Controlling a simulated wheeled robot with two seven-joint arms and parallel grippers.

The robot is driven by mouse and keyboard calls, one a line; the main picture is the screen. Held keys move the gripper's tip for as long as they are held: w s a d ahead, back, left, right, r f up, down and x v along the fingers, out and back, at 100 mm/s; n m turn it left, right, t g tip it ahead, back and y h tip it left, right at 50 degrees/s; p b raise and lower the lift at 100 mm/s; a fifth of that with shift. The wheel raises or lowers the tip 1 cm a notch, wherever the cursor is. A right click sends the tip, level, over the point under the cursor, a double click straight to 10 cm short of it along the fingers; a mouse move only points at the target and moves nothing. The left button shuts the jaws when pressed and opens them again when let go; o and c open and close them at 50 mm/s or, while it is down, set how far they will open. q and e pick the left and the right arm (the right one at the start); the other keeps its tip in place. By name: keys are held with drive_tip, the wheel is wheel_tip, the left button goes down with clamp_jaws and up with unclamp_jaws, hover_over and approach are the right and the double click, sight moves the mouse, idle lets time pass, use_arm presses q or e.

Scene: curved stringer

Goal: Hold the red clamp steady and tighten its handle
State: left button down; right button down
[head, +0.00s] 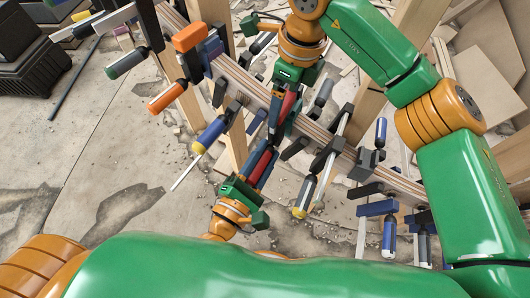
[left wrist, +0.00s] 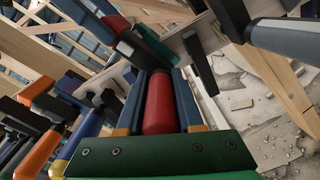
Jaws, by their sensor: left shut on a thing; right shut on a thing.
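The red clamp sits on the curved wooden stringer, between my two grippers. Its red handle (head: 261,166) points down toward my left arm. My left gripper (head: 266,155) comes up from below in the head view and is shut on that handle. In the left wrist view the red handle (left wrist: 158,103) lies lengthwise between the two dark blue fingers. My right gripper (head: 283,108) comes down from above and is shut on the red upper part of the clamp (head: 288,103). The fingers hide much of the clamp and its jaws.
Black crates (head: 35,65) are at upper left.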

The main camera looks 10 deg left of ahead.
use_arm(q)
drive_tip(key=m, duration=0.3)
drive_tip(key=shift+f+m, duration=0.1)
drive_tip(key=shift+m, duration=0.3)
drive_tip(key=m, duration=0.3)
drive_tip(key=shift+s+d+m, duration=0.1)
drive_tip(key=shift+m, duration=0.2)
drive_tip(key=m, duration=0.6)
drive_tip(key=shift+f, duration=0.2)
drive_tip(key=m, duration=0.6)
drive_tip(key=shift+f+m, duration=0.1)
drive_tip(key=shift+m, duration=0.3)
drive_tip(key=m, duration=0.6)
drive_tip(key=shift+a+f, duration=0.1)
drive_tip(key=shift+a, duration=0.1)
use_arm(e)
drive_tip(key=shift+r, duration=0.1)
use_arm(q)
drive_tip(key=shift+m, duration=0.5)
drive_tip(key=c, duration=0.6)
unclamp_jaws()
drive_tip(key=shift+o, duration=0.3)
